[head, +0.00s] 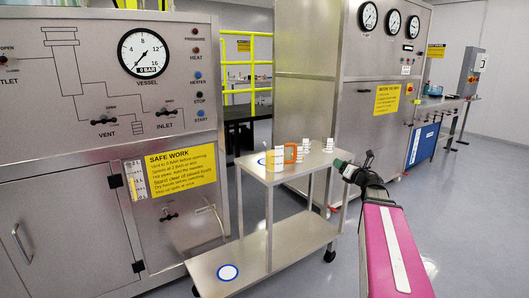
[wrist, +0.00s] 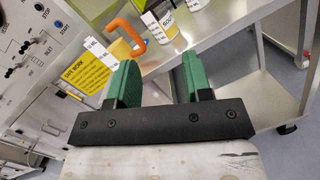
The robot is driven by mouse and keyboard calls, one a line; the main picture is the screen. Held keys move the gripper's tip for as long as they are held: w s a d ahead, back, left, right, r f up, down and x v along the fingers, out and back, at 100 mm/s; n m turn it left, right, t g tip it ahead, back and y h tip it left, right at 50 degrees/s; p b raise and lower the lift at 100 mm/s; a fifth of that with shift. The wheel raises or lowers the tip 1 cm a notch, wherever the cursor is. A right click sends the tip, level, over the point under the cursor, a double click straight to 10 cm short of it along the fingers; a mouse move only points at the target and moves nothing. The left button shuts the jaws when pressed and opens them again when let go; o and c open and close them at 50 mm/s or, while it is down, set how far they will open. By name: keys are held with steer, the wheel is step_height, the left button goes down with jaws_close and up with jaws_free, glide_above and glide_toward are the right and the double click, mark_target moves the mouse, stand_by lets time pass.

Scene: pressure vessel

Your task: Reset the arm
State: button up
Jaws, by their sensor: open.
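My arm reaches in from the lower right of the head view, with its magenta link in front. My gripper (head: 341,163) hangs in the air at the right end of the steel cart (head: 262,252). In the wrist view my gripper (wrist: 160,60) has two green fingers set apart with nothing between them. A container with an orange handle (head: 291,154) stands on the cart's top shelf, left of my gripper. The orange handle (wrist: 129,31) also shows beyond the fingers in the wrist view.
Small white-labelled items (head: 329,145) stand on the top shelf near my gripper. A steel control panel (head: 105,95) with a gauge is at left. A tall steel cabinet (head: 375,120) stands behind the cart. Grey floor (head: 460,220) is clear at right.

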steer(key=s+f+m+g+h, duration=0.25)
steer(key=f+m+h, duration=0.5)
steer(key=m, duration=0.55)
steer(key=s+f+m+g+h, duration=0.25)
steer(key=f+m+h, duration=0.35)
steer(key=f+m, duration=0.45)
steer(key=s+a+f+m+g+y, duration=0.2)
steer(key=s+a+f+m+g, duration=0.4)
steer(key=s, duration=0.2)
steer(key=s+a+f+m+g+y, duration=0.2)
steer(key=s+a+f+m+g, duration=0.3)
steer(key=s, duration=0.4)
steer(key=shift+a+f+m+g+y, duration=0.4)
steer(key=shift+a+f+m, duration=0.3)
steer(key=shift+a, duration=0.55)
steer(key=shift+s+r, duration=0.1)
